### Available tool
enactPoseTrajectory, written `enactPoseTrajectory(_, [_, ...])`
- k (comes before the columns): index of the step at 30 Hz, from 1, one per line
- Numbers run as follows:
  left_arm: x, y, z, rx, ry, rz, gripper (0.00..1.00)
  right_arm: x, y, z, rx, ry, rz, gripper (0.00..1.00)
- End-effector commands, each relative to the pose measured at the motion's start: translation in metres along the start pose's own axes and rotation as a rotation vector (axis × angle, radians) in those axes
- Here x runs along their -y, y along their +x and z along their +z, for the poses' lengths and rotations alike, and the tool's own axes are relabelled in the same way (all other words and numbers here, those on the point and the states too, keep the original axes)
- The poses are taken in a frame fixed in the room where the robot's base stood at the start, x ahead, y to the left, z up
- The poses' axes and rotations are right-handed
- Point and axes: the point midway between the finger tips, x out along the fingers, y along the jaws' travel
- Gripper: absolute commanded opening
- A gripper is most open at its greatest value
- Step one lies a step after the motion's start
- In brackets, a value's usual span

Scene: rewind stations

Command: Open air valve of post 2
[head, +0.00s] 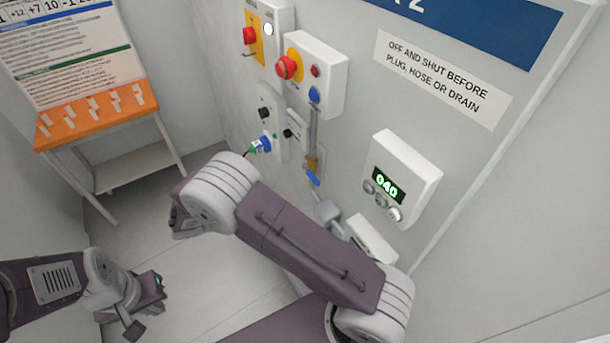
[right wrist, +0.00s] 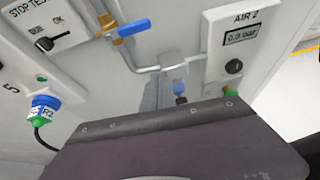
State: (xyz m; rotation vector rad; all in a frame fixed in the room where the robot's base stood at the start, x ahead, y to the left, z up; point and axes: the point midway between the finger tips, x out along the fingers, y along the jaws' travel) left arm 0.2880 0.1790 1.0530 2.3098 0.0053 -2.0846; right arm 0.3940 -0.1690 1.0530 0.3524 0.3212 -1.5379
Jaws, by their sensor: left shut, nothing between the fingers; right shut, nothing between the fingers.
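The air valve has a brass body (head: 311,163) and a blue lever (head: 313,179) on the pipe at post 2. In the right wrist view the blue lever (right wrist: 134,27) points right from the brass body (right wrist: 107,21), across the upright pipe. My left gripper (head: 146,308) is shut and empty low at the left, far from the panel.
Red stop buttons (head: 287,68) and a blue button (head: 314,95) sit above the valve. A blue-green R2 plug (right wrist: 43,106) with a cable is to its left. A display box (head: 405,180) is to the right. An orange-topped table (head: 98,117) stands at the left. The floor between is clear.

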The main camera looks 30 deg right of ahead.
Motion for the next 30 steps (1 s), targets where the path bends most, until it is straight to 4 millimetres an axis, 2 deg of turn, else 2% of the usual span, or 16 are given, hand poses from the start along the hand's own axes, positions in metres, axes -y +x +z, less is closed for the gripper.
enactPoseTrajectory(1, [0.000,-0.008,-0.001,0.000,0.000,0.000,0.00,-0.006,-0.009,0.006,0.043,-0.026,0.030,0.00])
enactPoseTrajectory(5, [0.000,-0.009,-0.001,0.000,0.000,0.000,0.00,-0.013,-0.016,0.008,0.094,-0.051,0.065,0.00])
enactPoseTrajectory(13, [0.000,-0.008,-0.001,0.000,0.000,0.000,0.00,-0.013,-0.015,0.007,0.095,-0.050,0.064,0.00])
enactPoseTrajectory(16, [0.000,-0.011,-0.001,0.000,0.000,0.000,0.00,-0.013,-0.009,0.009,0.097,-0.050,0.062,0.00])
enactPoseTrajectory(20, [0.000,-0.018,-0.002,0.000,0.000,0.000,0.00,-0.013,0.012,0.013,0.096,-0.052,0.058,0.00])
enactPoseTrajectory(30, [-0.001,-0.040,-0.004,0.000,0.000,0.000,0.00,-0.018,0.085,0.020,0.094,-0.051,0.057,0.00])
